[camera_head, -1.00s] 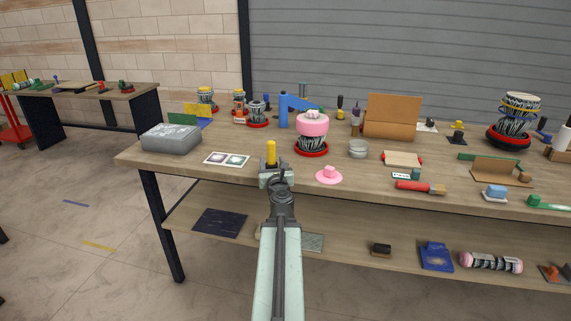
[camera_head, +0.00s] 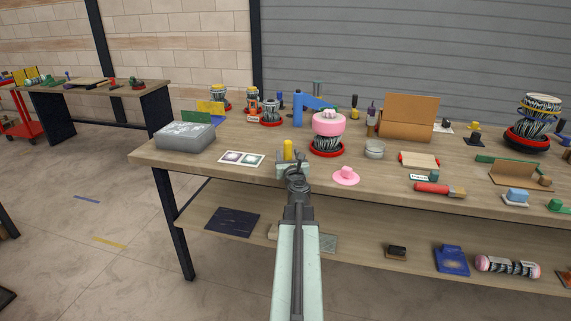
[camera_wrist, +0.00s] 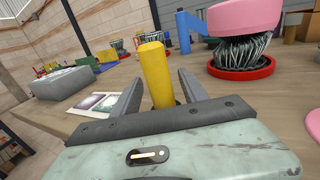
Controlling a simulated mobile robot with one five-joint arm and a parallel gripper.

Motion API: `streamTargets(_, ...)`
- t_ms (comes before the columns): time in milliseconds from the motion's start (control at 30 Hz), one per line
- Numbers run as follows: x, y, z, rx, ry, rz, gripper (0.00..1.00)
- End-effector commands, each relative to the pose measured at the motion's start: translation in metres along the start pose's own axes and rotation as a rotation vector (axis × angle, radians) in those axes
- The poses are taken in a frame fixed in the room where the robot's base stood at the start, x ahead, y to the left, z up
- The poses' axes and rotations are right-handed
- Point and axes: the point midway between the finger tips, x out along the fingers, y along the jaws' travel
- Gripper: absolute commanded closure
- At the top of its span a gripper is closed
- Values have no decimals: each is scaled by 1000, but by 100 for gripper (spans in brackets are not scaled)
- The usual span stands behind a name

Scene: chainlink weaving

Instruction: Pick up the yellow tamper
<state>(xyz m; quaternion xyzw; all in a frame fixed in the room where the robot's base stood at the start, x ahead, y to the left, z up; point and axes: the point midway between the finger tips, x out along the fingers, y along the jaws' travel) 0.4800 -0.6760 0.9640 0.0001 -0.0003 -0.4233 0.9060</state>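The yellow tamper (camera_head: 288,149) stands upright near the front edge of the workbench, left of a pink-topped drum-like thing. In the wrist view its yellow cylindrical handle (camera_wrist: 155,74) rises between the two fingers of my gripper (camera_wrist: 160,88). My gripper is open, with one finger on each side of the handle. A gap shows on the left; whether the right finger touches cannot be told. In the head view my gripper (camera_head: 293,168) is just in front of the tamper. The tamper's lower end is mostly hidden by my gripper.
The workbench (camera_head: 390,187) is crowded. A grey box (camera_head: 184,138) and a printed card (camera_head: 242,158) lie left of the tamper. The pink-topped drum (camera_head: 328,128) on a red ring stands behind right. A pink knobbed piece (camera_head: 346,175) lies close to the right.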

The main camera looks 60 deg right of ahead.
Motion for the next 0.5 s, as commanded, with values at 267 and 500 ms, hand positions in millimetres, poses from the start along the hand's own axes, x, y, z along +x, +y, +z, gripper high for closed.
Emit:
streamTargets(267, 0, 1, 0, 0, 0, 1, 100)
streamTargets(500, 0, 1, 2, 0, 0, 1, 100)
